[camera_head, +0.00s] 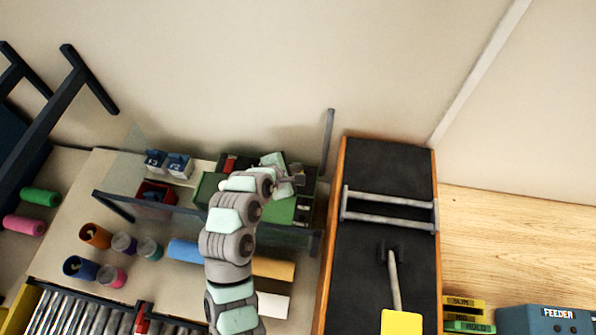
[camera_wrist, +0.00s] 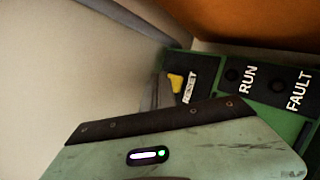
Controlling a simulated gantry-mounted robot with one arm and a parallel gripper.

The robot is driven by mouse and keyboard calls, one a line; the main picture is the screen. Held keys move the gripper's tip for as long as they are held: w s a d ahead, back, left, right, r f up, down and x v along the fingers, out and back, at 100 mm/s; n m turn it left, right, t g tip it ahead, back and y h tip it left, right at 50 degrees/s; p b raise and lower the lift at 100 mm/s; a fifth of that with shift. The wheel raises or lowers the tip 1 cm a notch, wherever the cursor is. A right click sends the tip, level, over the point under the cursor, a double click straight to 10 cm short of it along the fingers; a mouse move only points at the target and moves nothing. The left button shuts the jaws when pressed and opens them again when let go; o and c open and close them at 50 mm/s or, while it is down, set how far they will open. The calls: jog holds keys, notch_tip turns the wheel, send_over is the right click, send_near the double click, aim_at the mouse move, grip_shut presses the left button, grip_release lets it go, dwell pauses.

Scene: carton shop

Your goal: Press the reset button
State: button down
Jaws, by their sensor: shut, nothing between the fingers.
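The green control panel (camera_wrist: 265,118) shows in the wrist view with the labels RESET, RUN and FAULT. The reset button (camera_wrist: 176,83) is a yellow piece beside the RESET label. My gripper (camera_wrist: 160,92) is shut and empty, its grey fingertip just left of the button. I cannot tell whether it touches it. My pale green gripper body fills the lower part of that view and hides part of the panel. In the head view my gripper (camera_head: 296,179) is over the far right part of the green machine (camera_head: 282,213); the button cannot be made out there.
A clear guard with a dark frame (camera_head: 115,204) stands in front of the machine. A grey post (camera_head: 328,140) rises at its right, beside a dark conveyor belt (camera_head: 360,285). The wall is close behind.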

jog(key=shift+r+p, duration=2.6)
jog(key=shift+p, duration=0.05)
jog(key=shift+f, duration=0.1)
